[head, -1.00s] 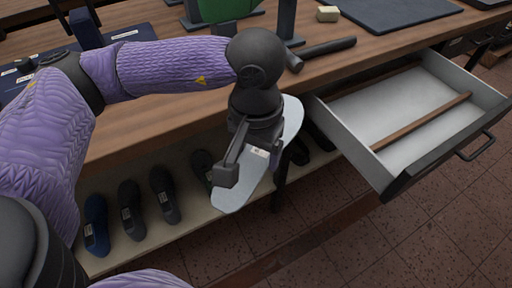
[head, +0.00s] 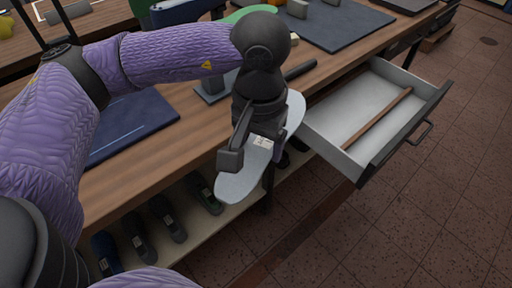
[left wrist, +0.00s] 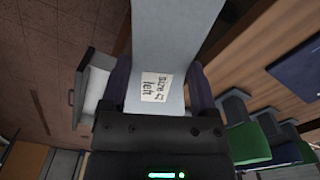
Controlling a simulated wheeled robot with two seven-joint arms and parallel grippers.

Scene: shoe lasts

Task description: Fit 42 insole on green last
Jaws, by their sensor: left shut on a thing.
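My left gripper (head: 250,148) is shut on a pale grey insole (head: 240,185), holding it in the air in front of the bench edge. The insole hangs tilted, with one end toward the lower left. It carries a white label, and the left wrist view also shows the insole (left wrist: 172,35). A green shape (head: 250,14), perhaps the green last, shows on the bench behind my left arm, mostly hidden. The insole is apart from it. My right gripper is out of view.
An open drawer (head: 360,165) juts out right of the insole. Several dark lasts (head: 172,222) stand on the shelf below. A dark blue mat (head: 135,125) and a dark cutting mat (head: 335,25) lie on the wooden bench. A dark-handled tool (head: 300,70) lies behind the gripper.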

